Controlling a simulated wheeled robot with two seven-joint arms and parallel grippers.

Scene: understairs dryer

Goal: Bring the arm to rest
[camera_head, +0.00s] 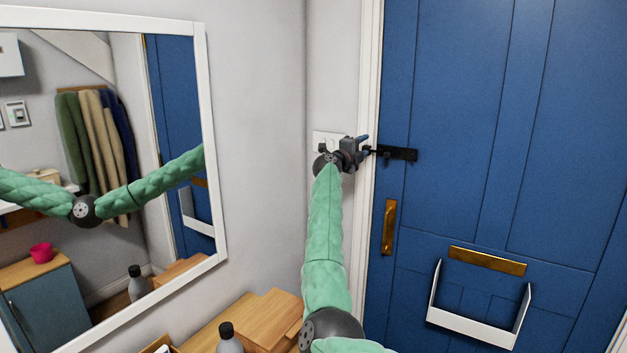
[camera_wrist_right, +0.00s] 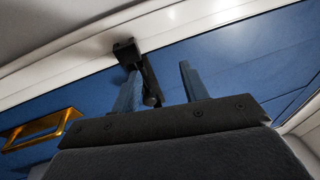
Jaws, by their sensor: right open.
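My right arm, in a green padded sleeve, reaches up the middle of the head view. Its right gripper (camera_head: 364,147) is at the left edge of the blue door (camera_head: 458,90), beside a black bolt latch (camera_head: 400,153). In the right wrist view the two blue-grey fingers of the gripper (camera_wrist_right: 160,72) stand apart. The dark bar of the latch (camera_wrist_right: 148,78) shows close to the left finger, within the gap as seen; I cannot tell whether they touch. My left gripper is not in view.
A white-framed mirror (camera_head: 213,150) hangs on the left wall and reflects a green arm and hanging coats. A brass handle (camera_head: 389,227) and a white letter tray (camera_head: 470,332) are on the door. A wooden cabinet (camera_head: 262,312) and a grey bottle (camera_head: 229,342) stand below.

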